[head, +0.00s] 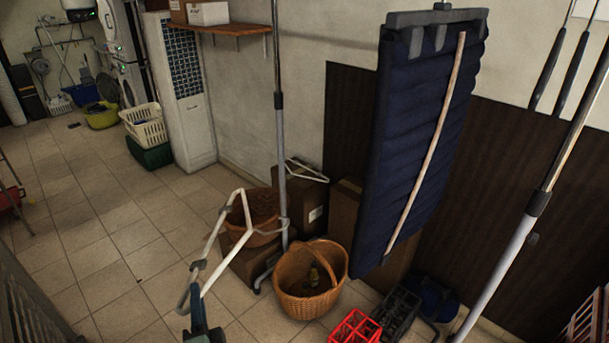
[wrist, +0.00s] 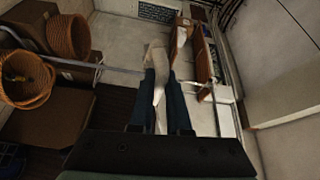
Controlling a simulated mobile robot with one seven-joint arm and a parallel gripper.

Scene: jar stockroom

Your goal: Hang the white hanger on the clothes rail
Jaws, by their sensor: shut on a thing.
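The white hanger (head: 241,208) is in my gripper (head: 197,312) at the lower left of the head view, held above the floor. In the wrist view my blue fingers (wrist: 166,80) are closed around a pale part of it (wrist: 157,72). The hanger's far end overlaps the left post of the clothes rail (head: 279,130); I cannot tell if they touch. The rail's right post (head: 530,210) stands at the right; its top bar is out of view. A second white hanger (head: 305,170) lies on a box behind the left post.
A navy quilted piece (head: 425,130) hangs between the posts. Wicker baskets (head: 310,295) and cardboard boxes stand by the left post. A red crate (head: 352,329) and a black crate (head: 396,313) are on the floor. The tiled floor (head: 100,235) at left is mostly clear.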

